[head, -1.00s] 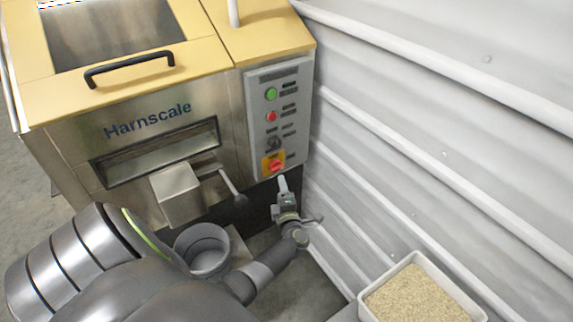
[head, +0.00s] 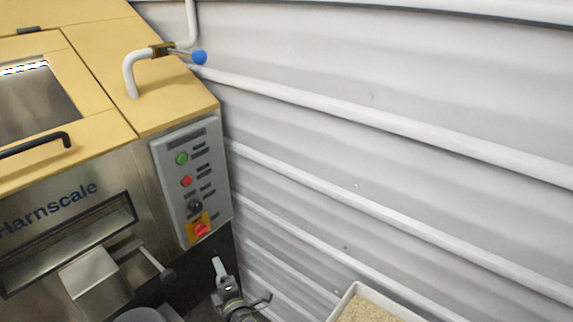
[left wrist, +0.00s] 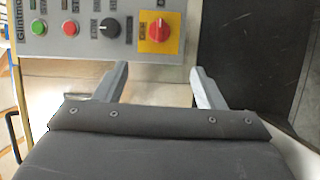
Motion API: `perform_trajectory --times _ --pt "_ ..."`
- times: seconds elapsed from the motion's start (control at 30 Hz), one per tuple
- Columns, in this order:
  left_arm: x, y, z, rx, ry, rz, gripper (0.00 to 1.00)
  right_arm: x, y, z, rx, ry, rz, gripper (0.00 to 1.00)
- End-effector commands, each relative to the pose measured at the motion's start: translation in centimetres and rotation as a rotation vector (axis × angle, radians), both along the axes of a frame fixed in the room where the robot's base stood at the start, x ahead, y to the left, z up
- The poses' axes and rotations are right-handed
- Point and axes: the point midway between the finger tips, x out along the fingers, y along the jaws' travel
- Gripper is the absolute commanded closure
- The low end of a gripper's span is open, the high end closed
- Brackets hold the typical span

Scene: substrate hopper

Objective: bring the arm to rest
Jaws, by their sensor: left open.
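My left gripper (head: 222,272) is at the bottom of the head view, just below the control panel (head: 219,190) of the hopper machine. Its two fingers stand apart in the left wrist view (left wrist: 159,76), with nothing between them. There the panel lies beyond the fingertips, with a red rotary switch on a yellow plate (left wrist: 160,32), a black knob (left wrist: 109,28), a red button and a green button. I cannot tell the exact distance to the panel. Most of my left arm is cut off below the head view. My right gripper is not in view.
The steel and yellow machine (head: 165,92) fills the left. A white pipe with a blue-handled valve (head: 199,57) rises from its top. A ribbed white wall (head: 400,130) closes off the right. A white tray (head: 343,302) of pale grains (head: 366,311) sits at the bottom right.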

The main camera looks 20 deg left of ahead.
Motion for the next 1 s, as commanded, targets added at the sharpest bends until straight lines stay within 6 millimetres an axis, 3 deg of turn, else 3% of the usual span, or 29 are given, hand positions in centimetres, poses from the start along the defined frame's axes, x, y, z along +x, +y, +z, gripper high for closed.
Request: perform_trajectory --times 0.17,0.27,0.47,0.57,0.77,1.0 --pt "-0.1 -0.1 -0.5 0.02 0.026 -0.022 0.37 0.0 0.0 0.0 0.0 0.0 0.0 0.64" --pt "-0.4 -0.7 -2.1 0.083 0.107 -0.093 0.37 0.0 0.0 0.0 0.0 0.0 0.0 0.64" --pt "-2.6 -3.5 -9.4 0.3 0.439 -0.382 0.37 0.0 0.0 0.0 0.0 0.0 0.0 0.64" --pt "-5.2 -5.1 -14.1 0.398 0.634 -0.549 0.37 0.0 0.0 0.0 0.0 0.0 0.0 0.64" --pt "-13.0 -7.7 -23.2 0.545 1.012 -0.876 0.37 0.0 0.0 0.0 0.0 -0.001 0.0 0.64" --pt "-25.4 -8.9 -31.1 0.644 1.413 -1.236 0.37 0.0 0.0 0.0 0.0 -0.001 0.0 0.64"
